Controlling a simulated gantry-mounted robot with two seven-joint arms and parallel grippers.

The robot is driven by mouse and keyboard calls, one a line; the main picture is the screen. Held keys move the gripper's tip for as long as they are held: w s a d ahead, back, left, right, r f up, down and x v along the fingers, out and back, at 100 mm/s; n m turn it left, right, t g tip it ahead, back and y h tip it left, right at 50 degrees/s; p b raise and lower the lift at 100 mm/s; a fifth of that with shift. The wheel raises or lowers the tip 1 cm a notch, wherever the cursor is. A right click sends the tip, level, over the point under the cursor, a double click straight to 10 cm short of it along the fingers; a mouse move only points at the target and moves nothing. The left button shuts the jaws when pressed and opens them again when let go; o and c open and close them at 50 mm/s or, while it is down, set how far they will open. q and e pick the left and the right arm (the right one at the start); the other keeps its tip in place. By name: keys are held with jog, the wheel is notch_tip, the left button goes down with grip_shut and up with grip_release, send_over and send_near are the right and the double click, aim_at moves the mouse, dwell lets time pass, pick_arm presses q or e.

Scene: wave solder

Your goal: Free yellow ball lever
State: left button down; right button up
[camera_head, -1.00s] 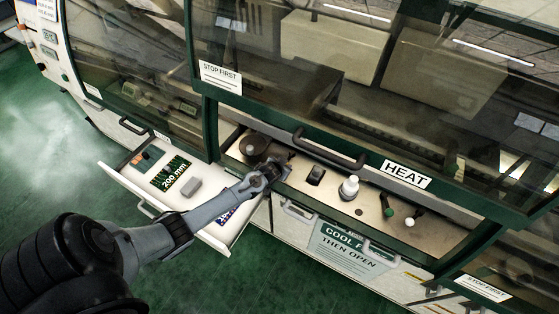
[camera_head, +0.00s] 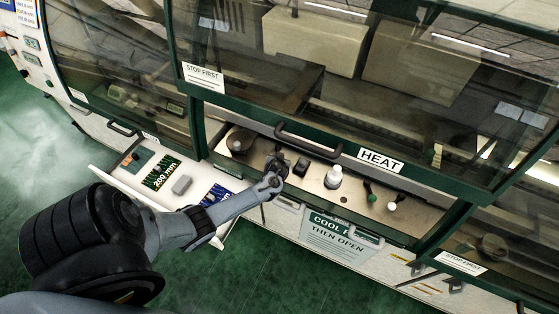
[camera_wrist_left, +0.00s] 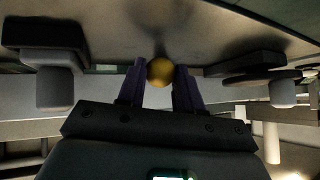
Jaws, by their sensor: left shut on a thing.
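The yellow ball (camera_wrist_left: 160,71) of the lever sits between the two fingers of my left gripper (camera_wrist_left: 160,88) in the left wrist view, and the fingers are shut on it. In the head view my left gripper (camera_head: 279,166) is at the metal control shelf under the HEAT window, and it hides the ball there. The lever's stem cannot be made out. My right gripper is not in view.
The shelf holds a black block (camera_head: 302,165), a white knob (camera_head: 334,177), a green-stemmed lever (camera_head: 371,193) and a white-ball lever (camera_head: 391,206). A dark handle (camera_head: 308,139) hangs above.

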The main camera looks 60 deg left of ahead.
pick_arm(q)
jog(key=shift+d+f, duration=0.1)
jog(key=c, duration=0.8)
grip_release()
jog(key=shift+w, duration=0.15)
jog(key=shift+o, duration=0.2)
jog(key=shift+r, duration=0.2)
jog(key=p+v, duration=0.1)
jog(key=v, duration=0.9)
jog(key=shift+d, duration=0.25)
jog(key=shift+r, duration=0.1)
